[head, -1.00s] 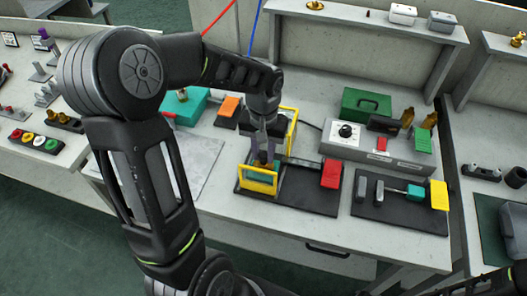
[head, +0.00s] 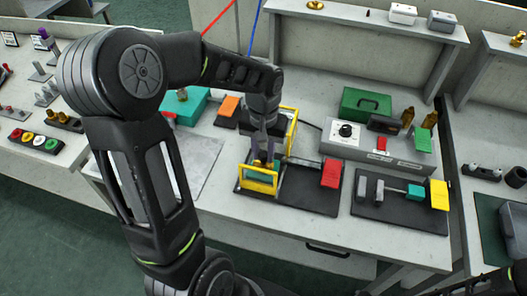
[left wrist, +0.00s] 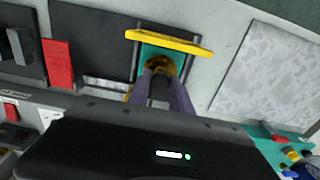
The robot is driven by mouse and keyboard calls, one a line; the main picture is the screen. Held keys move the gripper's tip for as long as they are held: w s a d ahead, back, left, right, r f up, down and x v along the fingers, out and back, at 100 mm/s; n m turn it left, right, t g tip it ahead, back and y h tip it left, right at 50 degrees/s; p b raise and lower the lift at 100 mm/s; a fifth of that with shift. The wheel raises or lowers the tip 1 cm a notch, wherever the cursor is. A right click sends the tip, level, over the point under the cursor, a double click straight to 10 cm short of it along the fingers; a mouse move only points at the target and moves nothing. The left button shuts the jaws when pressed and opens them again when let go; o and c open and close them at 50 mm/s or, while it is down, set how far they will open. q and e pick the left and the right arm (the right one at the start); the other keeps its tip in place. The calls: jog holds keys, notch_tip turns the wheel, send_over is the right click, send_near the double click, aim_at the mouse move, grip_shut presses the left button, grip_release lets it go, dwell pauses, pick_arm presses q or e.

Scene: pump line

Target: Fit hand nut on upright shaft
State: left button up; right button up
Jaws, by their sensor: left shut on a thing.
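My left gripper (head: 264,160) points down over the fixture with the yellow bar (head: 260,186) and teal block on the black base plate (head: 310,195). In the left wrist view its fingers (left wrist: 160,85) are shut on a brass-coloured round part, which looks like the hand nut (left wrist: 158,63). The nut sits in front of the teal block (left wrist: 150,50) and yellow bar (left wrist: 168,41) in that view. The upright shaft is hidden behind the fingers and nut, so I cannot tell whether the nut touches it.
A red block (head: 331,174) stands right of the fixture. A second black plate (head: 395,220) holds grey, teal and yellow parts. A grey control box (head: 375,150) and green box (head: 367,104) stand behind. A bare grey plate (head: 190,165) lies to the left.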

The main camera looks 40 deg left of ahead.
pick_arm(q)
jog(key=shift+f, duration=0.2)
jog(key=o, duration=1.1)
jog(key=shift+c, duration=0.2)
jog(key=shift+r, duration=0.1)
jog(key=shift+r+p, duration=2.05)
jog(key=shift+r, duration=0.9)
jog(key=shift+r, duration=0.2)
notch_tip(320, 180, up, 7)
jog(key=b, duration=0.1)
jog(key=shift+r, duration=0.2)
